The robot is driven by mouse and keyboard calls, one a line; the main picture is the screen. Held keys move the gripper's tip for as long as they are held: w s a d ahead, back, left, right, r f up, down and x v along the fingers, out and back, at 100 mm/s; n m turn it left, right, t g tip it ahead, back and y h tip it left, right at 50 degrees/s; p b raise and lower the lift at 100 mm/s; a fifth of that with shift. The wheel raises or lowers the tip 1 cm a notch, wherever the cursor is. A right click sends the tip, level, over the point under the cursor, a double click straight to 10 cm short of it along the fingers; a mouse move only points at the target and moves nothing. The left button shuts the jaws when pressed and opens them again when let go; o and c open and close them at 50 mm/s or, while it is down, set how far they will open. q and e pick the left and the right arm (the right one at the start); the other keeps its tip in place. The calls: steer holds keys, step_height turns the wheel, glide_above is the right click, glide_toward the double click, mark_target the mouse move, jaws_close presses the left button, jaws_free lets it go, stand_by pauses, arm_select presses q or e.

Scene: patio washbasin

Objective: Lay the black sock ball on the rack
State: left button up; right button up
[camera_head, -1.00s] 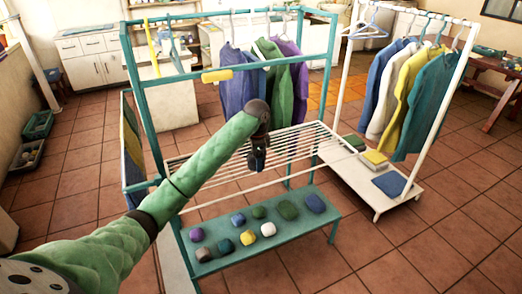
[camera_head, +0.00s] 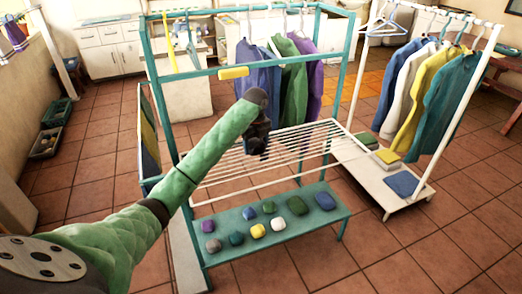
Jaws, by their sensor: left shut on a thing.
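The rack (camera_head: 309,151) is a shelf of white bars set in a teal frame. My left gripper (camera_head: 258,148) is over the left-middle part of the rack, pointing down. It is shut on a small dark thing, which I take for the black sock ball (camera_head: 258,152). The ball is hard to tell from the dark fingers, and I cannot tell whether it touches the bars. The rack's visible bars are bare. My right gripper is not in view.
A teal shelf (camera_head: 290,229) under the rack holds several coloured balls and bundles. Garments (camera_head: 294,85) hang behind the rack. A white clothes stand (camera_head: 360,184) is at the right.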

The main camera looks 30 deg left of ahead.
arm_select(q)
steer(key=p, duration=0.4)
glide_above(242, 158)
step_height(242, 158, down, 6)
steer(key=shift+a+f, duration=0.15)
steer(key=shift+f, duration=0.1)
steer(key=shift+s+f, duration=0.1)
steer(key=shift+f, duration=0.3)
step_height(242, 158, down, 2)
steer(key=shift+f+p, duration=0.15)
steer(key=shift+p, duration=0.65)
steer(key=shift+f, duration=0.45)
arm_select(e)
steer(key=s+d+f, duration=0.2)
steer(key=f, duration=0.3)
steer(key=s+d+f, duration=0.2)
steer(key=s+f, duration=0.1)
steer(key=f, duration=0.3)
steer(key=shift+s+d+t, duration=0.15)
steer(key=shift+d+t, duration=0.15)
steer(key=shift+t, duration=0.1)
arm_select(q)
steer(key=shift+f, duration=0.15)
steer(key=o, duration=0.8)
steer(key=shift+o, duration=0.8)
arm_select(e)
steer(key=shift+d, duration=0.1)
